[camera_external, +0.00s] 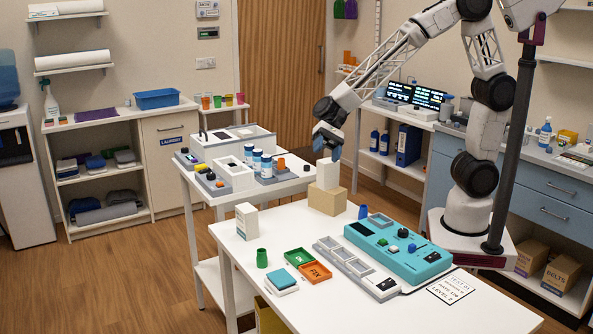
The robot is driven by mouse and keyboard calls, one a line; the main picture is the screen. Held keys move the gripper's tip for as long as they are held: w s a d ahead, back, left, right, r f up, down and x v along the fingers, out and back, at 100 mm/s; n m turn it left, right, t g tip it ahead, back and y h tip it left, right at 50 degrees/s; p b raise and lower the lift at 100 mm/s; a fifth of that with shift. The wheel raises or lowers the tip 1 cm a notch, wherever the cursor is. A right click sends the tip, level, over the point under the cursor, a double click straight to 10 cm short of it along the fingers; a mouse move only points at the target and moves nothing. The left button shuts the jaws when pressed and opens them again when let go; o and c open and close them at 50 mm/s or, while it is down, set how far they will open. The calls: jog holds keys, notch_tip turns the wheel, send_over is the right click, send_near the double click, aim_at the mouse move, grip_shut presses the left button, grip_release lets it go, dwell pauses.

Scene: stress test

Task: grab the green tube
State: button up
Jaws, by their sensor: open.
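A small green tube (262,258), like a short cup, stands upright on the left part of the white table. My gripper (328,150) is open above the back of the table, just over a white block (327,173) on a tan box. From this angle I cannot tell whether the fingers touch the white block. My gripper is well apart from the green tube, which lies to its lower left. Nothing covers the tube.
A white carton (247,221) stands just behind the tube. Green and orange trays (315,272) lie to its right, and stacked pads (281,281) lie in front. A teal device (398,250) and grey tray (356,268) fill the table's middle. The front (430,320) is bare.

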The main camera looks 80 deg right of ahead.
jog(key=w+a+f+m+t+y, duration=0.2)
jog(key=w+a+f+m, duration=0.3)
jog(key=a, duration=0.5)
jog(key=w+a+f+m+t+y, duration=0.3)
jog(key=w+a+f+m, duration=0.3)
jog(key=w+a+f, duration=0.2)
notch_tip(320, 180, down, 2)
jog(key=shift+w+a+f, duration=0.15)
jog(key=shift+w+a, duration=0.1)
jog(key=shift+a, duration=0.8)
jog(key=shift+f, duration=0.1)
send_near(262, 258)
jog(key=a, duration=0.1)
jog(key=w+a+r, duration=0.1)
jog(key=shift+w+a+r, duration=0.2)
jog(key=shift+a, duration=0.2)
jog(key=shift+w+a, duration=0.1)
jog(key=shift+a, duration=0.45)
jog(key=shift+a+r, duration=0.1)
jog(key=shift+w+a, duration=0.2)
jog(key=shift+a, duration=0.8)
jog(key=shift+w+a, duration=0.2)
jog(key=shift+a, duration=0.8)
jog(key=shift+w+a, duration=0.2)
jog(key=shift+a, duration=0.8)
